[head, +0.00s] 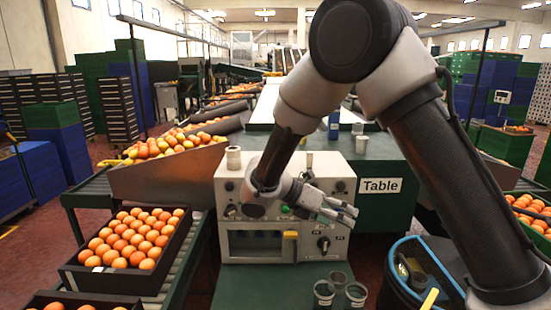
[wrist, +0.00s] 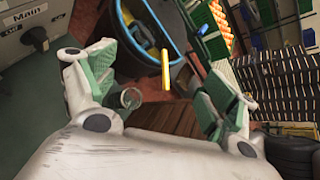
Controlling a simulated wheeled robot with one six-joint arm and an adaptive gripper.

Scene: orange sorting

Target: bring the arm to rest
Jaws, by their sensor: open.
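My gripper (head: 337,208) hangs in front of the control box, at the right of its front face, with its fingers pointing right. In the wrist view my gripper (wrist: 160,105) has its two green-padded fingers wide apart, with nothing held between them. My arm comes down from the upper right and bends at a raised elbow. The control box (head: 262,222) is light grey with knobs, a window and a yellow handle. Its front also shows at the upper left of the wrist view (wrist: 30,35). Whether the gripper touches the box cannot be told.
Dark cups (head: 324,293) stand on the green surface below the gripper. A crate of oranges (head: 122,281) sits on the left conveyor. A blue-rimmed black bin (head: 408,262) stands at the right, beside the green table (head: 385,215). A grey cup (head: 233,158) stands on the box.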

